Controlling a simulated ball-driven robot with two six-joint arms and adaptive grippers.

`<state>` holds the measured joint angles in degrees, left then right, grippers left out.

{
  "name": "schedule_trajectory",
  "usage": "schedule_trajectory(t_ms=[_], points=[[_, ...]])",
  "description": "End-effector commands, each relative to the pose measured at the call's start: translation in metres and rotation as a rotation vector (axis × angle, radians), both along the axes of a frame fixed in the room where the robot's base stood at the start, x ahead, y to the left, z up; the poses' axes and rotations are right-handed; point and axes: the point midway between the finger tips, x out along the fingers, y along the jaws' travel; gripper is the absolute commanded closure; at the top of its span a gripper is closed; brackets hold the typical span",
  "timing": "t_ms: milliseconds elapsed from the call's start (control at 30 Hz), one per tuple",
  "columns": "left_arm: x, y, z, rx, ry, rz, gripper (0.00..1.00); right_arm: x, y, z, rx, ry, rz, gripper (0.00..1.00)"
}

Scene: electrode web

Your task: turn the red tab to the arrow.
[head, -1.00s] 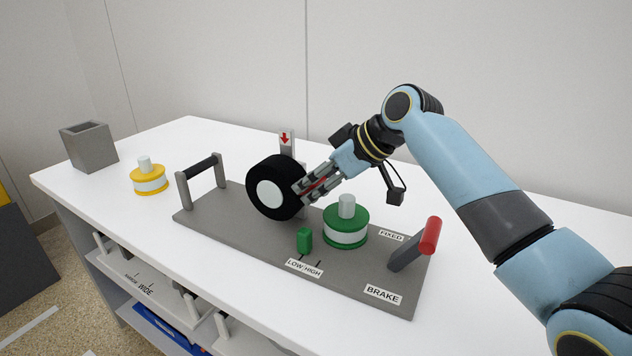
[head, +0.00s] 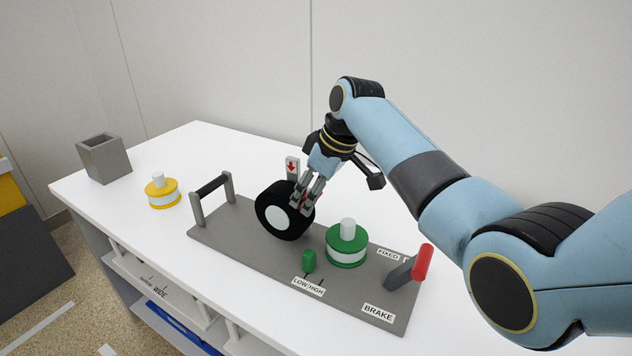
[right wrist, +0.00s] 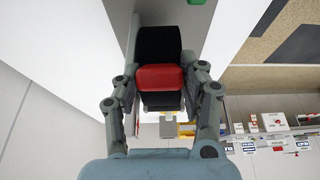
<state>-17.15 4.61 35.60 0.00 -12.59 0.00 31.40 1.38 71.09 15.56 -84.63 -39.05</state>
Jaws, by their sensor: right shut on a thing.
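The black wheel (head: 270,198) with a white hub (head: 278,219) stands upright on the grey board. The red tab (right wrist: 161,78) is on the wheel's rim, mostly hidden by fingers in the head view. My right gripper (head: 304,203) reaches down from above to the wheel's upper right rim and is shut on the tab. In the right wrist view the fingers stand on either side of it. The red arrow (head: 292,167) points down on a pale post behind the wheel, above and slightly left of the tab. My left gripper is out of view.
The grey board (head: 240,248) also bears a grey handle (head: 212,187), a green-and-white spool (head: 346,258), a small green knob (head: 309,261) and a red-topped brake lever (head: 422,262). A yellow spool (head: 162,200) and a grey box (head: 104,163) stand at left on the white table.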

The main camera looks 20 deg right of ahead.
Motion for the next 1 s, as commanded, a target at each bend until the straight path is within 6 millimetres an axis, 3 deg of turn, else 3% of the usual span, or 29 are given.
schedule_trajectory(t_ms=[33,300,967,1000], points=[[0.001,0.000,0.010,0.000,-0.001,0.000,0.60,0.003,0.003,0.009,-0.018,0.024,0.001,1.00],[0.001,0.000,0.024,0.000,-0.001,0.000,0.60,0.011,0.008,0.013,-0.068,0.083,0.000,1.00],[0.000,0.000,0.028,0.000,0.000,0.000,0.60,0.017,0.012,0.017,-0.065,0.071,-0.001,1.00],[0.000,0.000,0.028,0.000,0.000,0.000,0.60,0.017,0.011,0.017,-0.064,0.070,-0.001,0.57]])
